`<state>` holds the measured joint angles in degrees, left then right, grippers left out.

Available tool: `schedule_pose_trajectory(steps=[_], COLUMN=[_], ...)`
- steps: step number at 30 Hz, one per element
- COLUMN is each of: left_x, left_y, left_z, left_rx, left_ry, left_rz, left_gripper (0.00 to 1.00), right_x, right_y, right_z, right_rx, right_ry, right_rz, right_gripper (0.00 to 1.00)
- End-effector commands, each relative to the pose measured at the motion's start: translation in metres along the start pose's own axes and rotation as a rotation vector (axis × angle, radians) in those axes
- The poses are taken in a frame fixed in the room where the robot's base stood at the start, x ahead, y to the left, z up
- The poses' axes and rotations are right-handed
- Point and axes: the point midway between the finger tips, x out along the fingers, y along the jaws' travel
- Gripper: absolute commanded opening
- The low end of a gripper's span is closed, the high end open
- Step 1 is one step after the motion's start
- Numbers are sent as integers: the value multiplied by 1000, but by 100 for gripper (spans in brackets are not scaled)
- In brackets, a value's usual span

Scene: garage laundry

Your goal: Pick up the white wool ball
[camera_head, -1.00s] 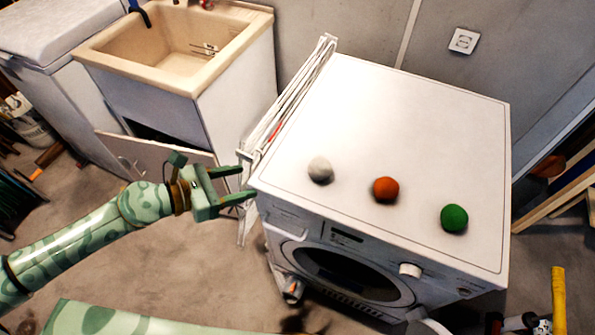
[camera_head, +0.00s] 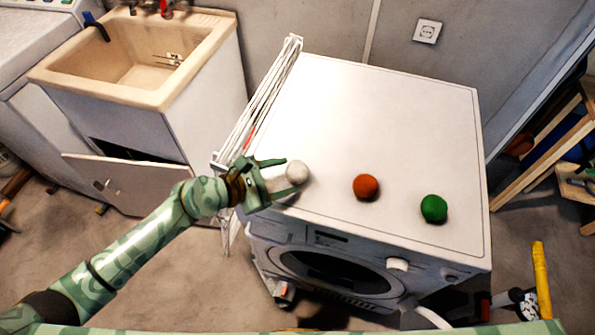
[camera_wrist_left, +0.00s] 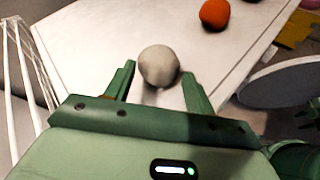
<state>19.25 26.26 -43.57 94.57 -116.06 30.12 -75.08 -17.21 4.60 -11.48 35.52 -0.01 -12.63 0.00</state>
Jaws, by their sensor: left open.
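The white wool ball (camera_head: 297,172) sits on the white top of the washing machine (camera_head: 380,110), near its left front corner. My left gripper (camera_head: 286,177) is open at that corner, with its fingers pointing toward the ball. In the left wrist view the white ball (camera_wrist_left: 159,65) lies just ahead of and between the two open fingertips (camera_wrist_left: 157,82). I cannot tell whether a finger touches it. My right gripper is not in view.
An orange ball (camera_head: 366,187) and a green ball (camera_head: 434,209) lie to the right on the machine top. A folded white drying rack (camera_head: 262,105) stands along the machine's left side. A sink (camera_head: 140,60) is at the back left. The rear machine top is clear.

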Motion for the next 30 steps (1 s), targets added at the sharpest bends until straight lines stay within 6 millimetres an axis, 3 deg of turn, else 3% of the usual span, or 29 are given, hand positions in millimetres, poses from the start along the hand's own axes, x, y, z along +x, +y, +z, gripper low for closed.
schedule_pose_trajectory(steps=[4,12,16,25,30], left_x=[21,24,24,24,19], left_y=[0,0,0,0,5], left_z=[0,0,0,1,14], left_rx=[-2,0,0,0,3], left_ry=[0,1,1,0,-1], left_rz=[0,0,0,1,1], left_gripper=[54,54,21,20,20], right_x=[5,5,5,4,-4], right_y=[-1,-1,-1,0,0], right_z=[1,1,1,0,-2], right_rx=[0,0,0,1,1], right_ry=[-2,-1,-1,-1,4], right_rz=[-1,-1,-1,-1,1], right_gripper=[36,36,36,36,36])
